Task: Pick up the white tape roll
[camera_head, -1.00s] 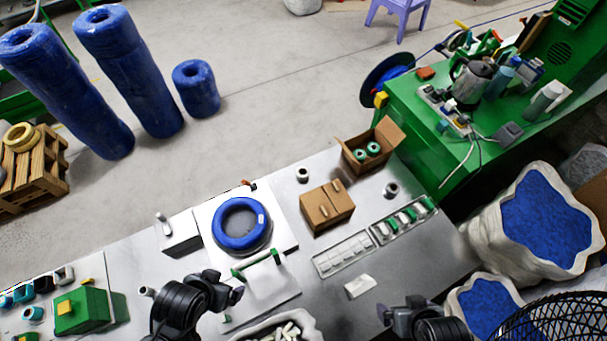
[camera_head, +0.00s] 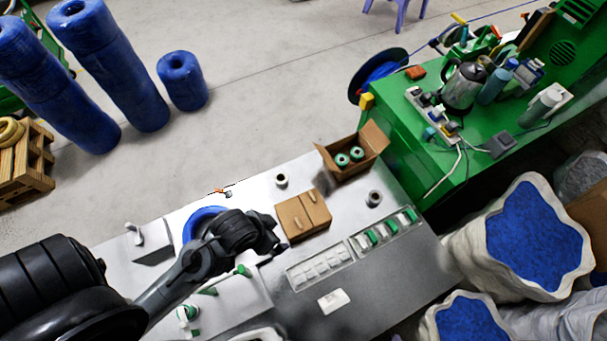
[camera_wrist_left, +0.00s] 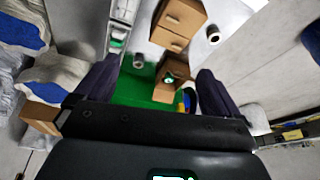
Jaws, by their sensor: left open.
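I cannot tell which one the task means. My left gripper (camera_head: 272,238) is above the table, left of and nearer than the closed box, apart from both rolls. Its two fingers (camera_wrist_left: 155,85) are spread and empty. My right gripper is not in view.
The closed cardboard box (camera_head: 303,215) stands between the rolls. An open carton (camera_head: 345,172) with green rolls is behind. A blue cable coil (camera_head: 203,220) is partly hidden by my left arm. A tray with green parts (camera_head: 388,232) and a white block (camera_head: 333,301) lie in front.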

